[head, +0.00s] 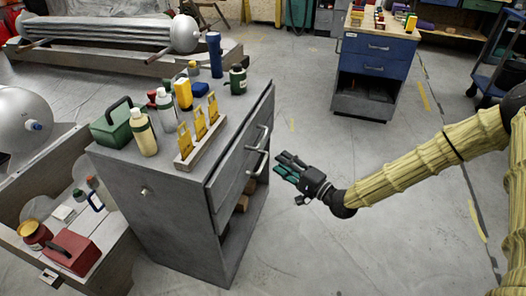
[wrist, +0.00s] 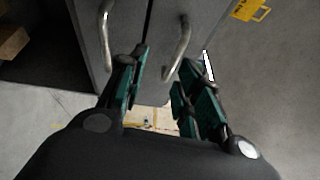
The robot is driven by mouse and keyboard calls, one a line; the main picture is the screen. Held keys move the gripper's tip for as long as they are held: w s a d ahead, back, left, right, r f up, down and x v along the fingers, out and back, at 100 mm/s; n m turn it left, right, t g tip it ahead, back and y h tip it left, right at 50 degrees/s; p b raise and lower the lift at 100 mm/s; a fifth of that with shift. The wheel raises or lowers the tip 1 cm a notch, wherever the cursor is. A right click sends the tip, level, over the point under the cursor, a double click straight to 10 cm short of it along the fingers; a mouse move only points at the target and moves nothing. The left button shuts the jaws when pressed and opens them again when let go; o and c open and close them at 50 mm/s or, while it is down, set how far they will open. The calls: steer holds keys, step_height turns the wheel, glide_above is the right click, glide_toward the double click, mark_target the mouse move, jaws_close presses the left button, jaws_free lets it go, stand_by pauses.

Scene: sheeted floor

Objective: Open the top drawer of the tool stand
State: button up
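The tool stand (head: 150,215) is a grey cabinet at the left centre of the head view, with two drawers above an open shelf. The top drawer's handle (head: 259,138) is a curved metal bar. The lower drawer's handle (head: 259,163) is below it. Both drawers look shut or nearly so. My gripper (head: 283,166) is open and empty, just right of the handles. In the wrist view, the top handle (wrist: 184,48) shows ahead between the spread fingers of my gripper (wrist: 160,78), seemingly apart from them. The lower handle (wrist: 104,38) is left of the left finger.
Bottles, a green toolbox (head: 115,124) and a rack (head: 203,138) with yellow tools stand on the cabinet top. A low bench with a red box (head: 72,252) is at left. A blue drawer cabinet (head: 377,62) stands behind. The floor right of the stand is clear.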

mark_target(263, 137)
steer(key=shift+y, duration=0.4)
steer(key=x, duration=0.3)
steer(key=d+r+b+x, duration=0.1)
steer(key=x, duration=0.3)
steer(key=w+r+b+x, duration=0.1)
steer(key=x, duration=0.3)
steer(key=shift+w+d+r, duration=0.1)
steer(key=shift+w, duration=0.05)
jaws_close()
